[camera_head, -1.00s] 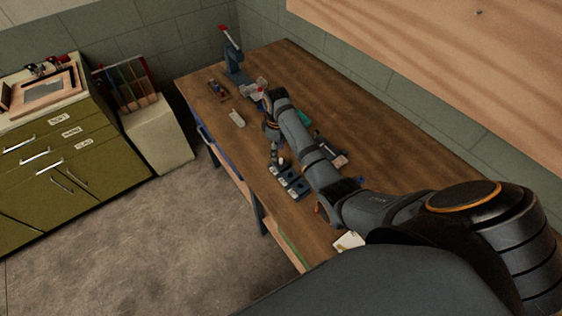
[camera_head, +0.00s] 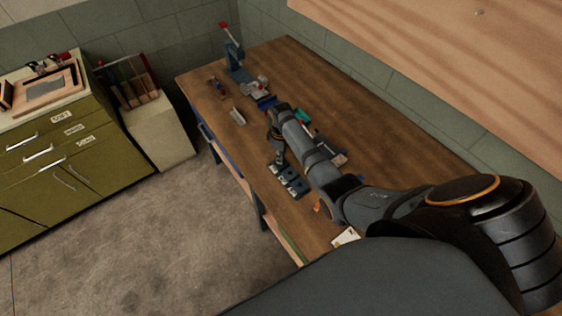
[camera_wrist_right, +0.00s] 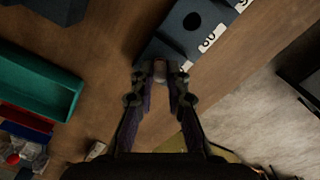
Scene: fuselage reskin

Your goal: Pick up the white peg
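My right gripper (camera_wrist_right: 160,78) is low over the near side of the workbench, beside a dark block with round holes (camera_wrist_right: 188,22). In the head view this gripper (camera_head: 280,160) is at the far end of the same block (camera_head: 287,182). Its fingers lean inward, and a small pale, shaded piece (camera_wrist_right: 160,70) is between the fingertips. It may be the white peg, but its colour is unclear. I cannot tell whether the fingers press on it or only stand around it. My left gripper is not in view.
A teal tray (camera_wrist_right: 35,85) and a red bin (camera_wrist_right: 25,117) are at the left in the wrist view. A white angled piece (camera_head: 237,117) lies on the workbench (camera_head: 375,130) near its front edge. A blue press with a red handle (camera_head: 234,62) stands at the back.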

